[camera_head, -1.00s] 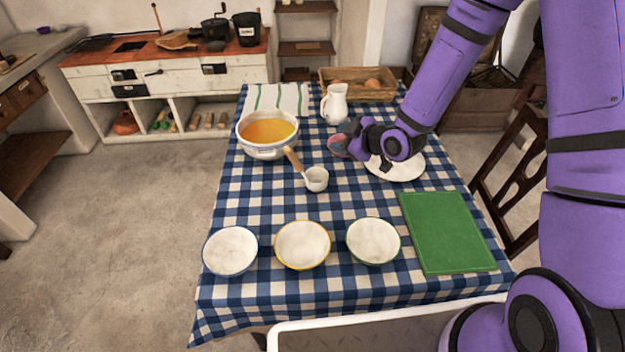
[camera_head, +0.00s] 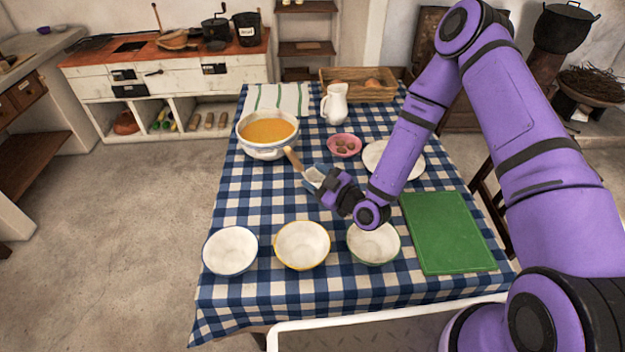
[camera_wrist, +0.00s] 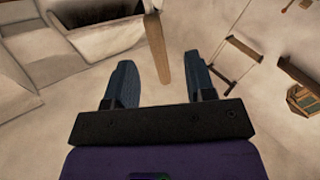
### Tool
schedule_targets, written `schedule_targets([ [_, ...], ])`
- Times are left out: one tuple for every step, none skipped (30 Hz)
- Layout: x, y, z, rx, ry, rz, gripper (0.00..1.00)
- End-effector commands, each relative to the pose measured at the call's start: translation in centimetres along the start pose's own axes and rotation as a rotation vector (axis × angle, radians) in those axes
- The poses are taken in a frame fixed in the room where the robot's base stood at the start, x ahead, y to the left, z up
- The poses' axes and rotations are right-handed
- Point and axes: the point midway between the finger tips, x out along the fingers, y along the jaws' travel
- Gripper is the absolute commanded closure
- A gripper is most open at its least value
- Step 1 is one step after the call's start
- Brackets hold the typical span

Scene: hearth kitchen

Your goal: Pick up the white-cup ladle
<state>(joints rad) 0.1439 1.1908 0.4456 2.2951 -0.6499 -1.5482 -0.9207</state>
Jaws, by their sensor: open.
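Three empty bowls, blue-rimmed (camera_head: 230,250), yellow-rimmed (camera_head: 302,245) and green-rimmed (camera_head: 374,245), stand along the front. A green board (camera_head: 447,232), white plate (camera_head: 410,163), pink bowl (camera_head: 344,146), white jug (camera_head: 335,105) and basket (camera_head: 358,90) also stand on the table (camera_head: 225,205).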

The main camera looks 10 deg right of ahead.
Motion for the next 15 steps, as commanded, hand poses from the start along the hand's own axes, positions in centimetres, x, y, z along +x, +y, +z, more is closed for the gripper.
schedule_targets([
  [0.9, 0.0, -0.1, -0.001, 0.002, 0.001, 0.50],
  [1.3, 0.0, -0.1, -0.001, 0.001, 0.001, 0.50],
  [1.9, 0.1, -0.1, -0.001, 0.002, 0.001, 0.50],
  [2.3, 0.1, -0.1, 0.000, 0.002, 0.001, 0.50],
  [2.6, 0.1, 0.0, 0.000, 0.001, 0.000, 0.50],
  [3.0, 0.1, 0.0, 0.000, 0.000, 0.001, 0.50],
  [3.2, 0.1, 0.0, 0.000, -0.001, 0.001, 0.50],
  [3.4, 0.1, 0.0, 0.000, -0.001, 0.001, 0.50],
  [3.5, 0.1, 0.0, 0.000, -0.001, 0.001, 0.50],
  [3.6, 0.1, 0.0, 0.000, -0.001, 0.000, 0.50],
  [3.8, 0.1, 0.0, 0.000, -0.001, 0.000, 0.50],
  [4.1, 0.1, -0.1, 0.000, 0.000, 0.000, 0.50],
  [4.5, 0.2, -0.1, 0.000, 0.000, 0.000, 0.50],
  [4.8, 0.2, -0.1, 0.000, 0.001, 0.000, 0.50],
  [5.4, 0.3, -0.2, 0.000, 0.002, 0.001, 0.50],
])
